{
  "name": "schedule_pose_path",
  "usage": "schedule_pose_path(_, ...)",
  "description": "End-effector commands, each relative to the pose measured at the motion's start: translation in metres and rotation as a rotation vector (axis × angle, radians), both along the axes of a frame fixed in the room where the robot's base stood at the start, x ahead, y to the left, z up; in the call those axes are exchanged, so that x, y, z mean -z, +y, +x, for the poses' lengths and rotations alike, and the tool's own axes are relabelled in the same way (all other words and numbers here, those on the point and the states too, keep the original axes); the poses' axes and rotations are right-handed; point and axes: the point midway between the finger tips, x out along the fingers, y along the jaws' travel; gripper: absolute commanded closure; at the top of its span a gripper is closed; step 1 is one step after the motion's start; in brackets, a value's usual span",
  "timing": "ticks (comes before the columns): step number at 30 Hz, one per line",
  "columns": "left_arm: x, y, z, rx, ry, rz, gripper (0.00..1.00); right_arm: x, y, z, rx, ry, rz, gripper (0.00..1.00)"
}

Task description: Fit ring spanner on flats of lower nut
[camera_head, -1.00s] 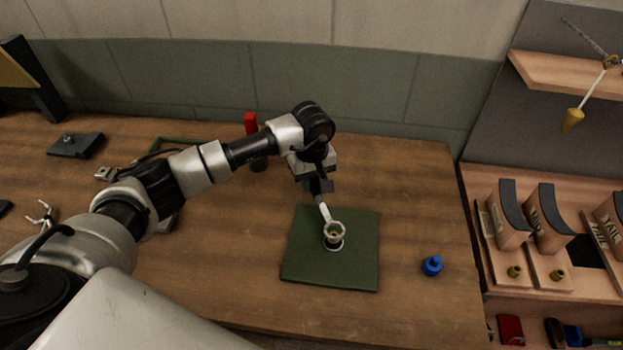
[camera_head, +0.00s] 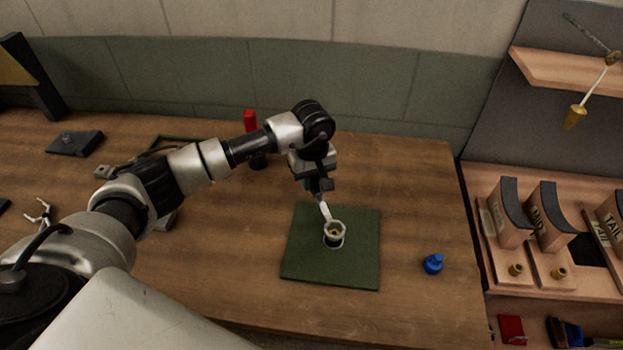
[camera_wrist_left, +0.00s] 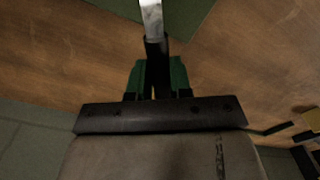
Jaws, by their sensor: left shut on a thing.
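My left gripper (camera_head: 319,186) is shut on the handle of a silver ring spanner (camera_head: 325,211). In the left wrist view the handle (camera_wrist_left: 152,20) runs up from between the green-padded fingers (camera_wrist_left: 157,80). The ring end (camera_head: 334,227) is over the green mat (camera_head: 354,265), around or just above the nut fitting (camera_head: 334,239). The nut is small and partly hidden by the ring, so I cannot tell whether the ring is seated on its flats. My right gripper is out of view.
A blue bottle-like object (camera_head: 433,264) stands right of the mat. A red-topped object (camera_head: 250,121) is behind my arm. A dark block (camera_head: 75,144) lies at the far left. Labelled blocks stand on the right shelf (camera_head: 551,281). The bench between mat and right edge is mostly clear.

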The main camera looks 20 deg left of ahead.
Motion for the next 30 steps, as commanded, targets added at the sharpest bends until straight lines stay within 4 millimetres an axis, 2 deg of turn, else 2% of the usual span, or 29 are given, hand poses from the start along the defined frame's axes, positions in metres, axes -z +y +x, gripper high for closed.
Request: schedule_pose_path(30,-0.0003,-0.0002,0.0002,0.0,0.0,0.0,1.0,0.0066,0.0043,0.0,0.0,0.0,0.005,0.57)
